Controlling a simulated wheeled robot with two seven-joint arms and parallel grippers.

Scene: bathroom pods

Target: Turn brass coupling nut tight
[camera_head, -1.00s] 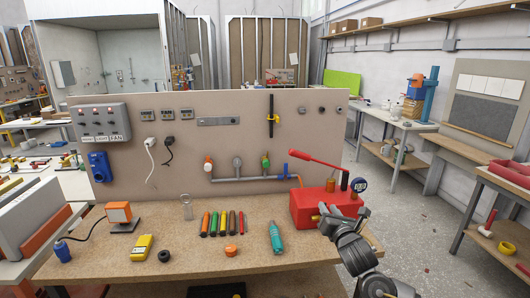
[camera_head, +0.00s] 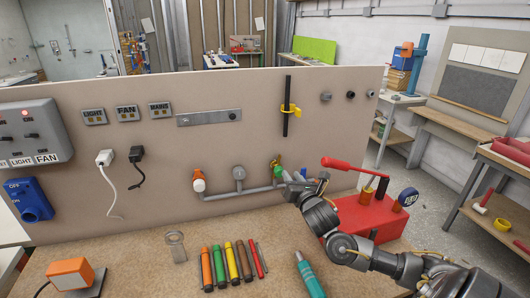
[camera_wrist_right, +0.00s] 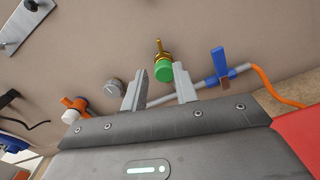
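On the wall panel's grey pipe, a green fitting with a brass-coloured part shows in the head view (camera_head: 277,168). In the right wrist view the brass part (camera_wrist_right: 162,57) sits against the green piece (camera_wrist_right: 164,72); which brass piece is the coupling nut I cannot tell for sure. My right gripper (camera_head: 304,180) is close to the panel, just right of the fitting. In the wrist view its two fingers (camera_wrist_right: 160,88) are spread apart with nothing between them, and the green fitting appears beyond the gap. My left gripper is not in view.
A red pump box (camera_head: 370,215) with a red lever and gauge stands right of the gripper. Coloured tools (camera_head: 234,262) and a teal tool (camera_head: 308,275) lie on the bench.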

